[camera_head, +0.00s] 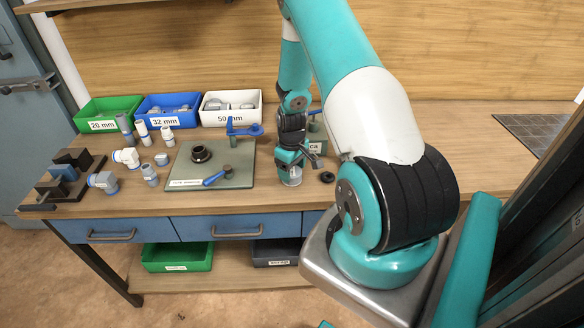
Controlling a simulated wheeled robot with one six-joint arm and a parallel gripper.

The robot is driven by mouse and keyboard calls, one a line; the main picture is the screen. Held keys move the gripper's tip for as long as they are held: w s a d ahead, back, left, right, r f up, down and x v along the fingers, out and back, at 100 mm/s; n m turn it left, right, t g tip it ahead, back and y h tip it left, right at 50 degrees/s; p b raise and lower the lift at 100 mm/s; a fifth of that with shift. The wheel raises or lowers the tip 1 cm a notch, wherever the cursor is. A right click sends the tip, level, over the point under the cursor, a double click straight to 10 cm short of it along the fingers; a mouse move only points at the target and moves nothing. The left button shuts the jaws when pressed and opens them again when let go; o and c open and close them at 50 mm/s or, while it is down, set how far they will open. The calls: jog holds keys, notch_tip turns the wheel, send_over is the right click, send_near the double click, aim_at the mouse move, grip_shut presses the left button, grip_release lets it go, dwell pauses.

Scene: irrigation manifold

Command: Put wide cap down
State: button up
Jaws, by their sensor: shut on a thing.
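My gripper (290,169) points down over the bench (385,160), right of the green-grey mat. It is shut on a pale grey round piece, which looks like the wide cap (293,180). The cap is low, near the bench top. I cannot tell whether it touches the wood. The gripper hides its upper part.
A small black ring (327,177) lies just right of the gripper. The mat (240,178) bears a dark round fitting (201,154) and a blue-handled tool (217,176). Grey-white fittings (126,157) stand further left. Green (108,125), blue and white (231,118) bins line the back.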

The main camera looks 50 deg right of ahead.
aim_at(292, 171)
jog(key=shift+f, duration=0.15)
jog(key=o, duration=0.9)
jog(key=shift+o, duration=0.2)
notch_tip(292, 171, up, 12)
jog(key=b, duration=0.3)
jog(key=w+a+r+n+t+y, duration=0.1)
jog(key=a+r, duration=0.3)
jog(key=a, duration=0.3)
jog(key=w+a+r+n, duration=0.1)
jog(key=w+a+r, duration=0.1)
jog(key=a+r, duration=0.35)
jog(key=s+a+r+n+y, duration=0.1)
jog(key=s+a+r, duration=0.15)
jog(key=a, duration=0.45)
jog(key=s+a+r+n, duration=0.1)
jog(key=s+a+r, duration=0.1)
jog(key=s+a, duration=0.35)
jog(key=s+a+r+n+y, duration=0.1)
jog(key=s+a+r, duration=0.1)
jog(key=a, duration=0.6)
jog(key=s+a+r+n+g+y, duration=0.1)
jog(key=s+a+r+n, duration=0.1)
jog(key=s+a, duration=0.3)
jog(key=s, duration=0.3)
jog(key=shift+s+a+r, duration=0.2)
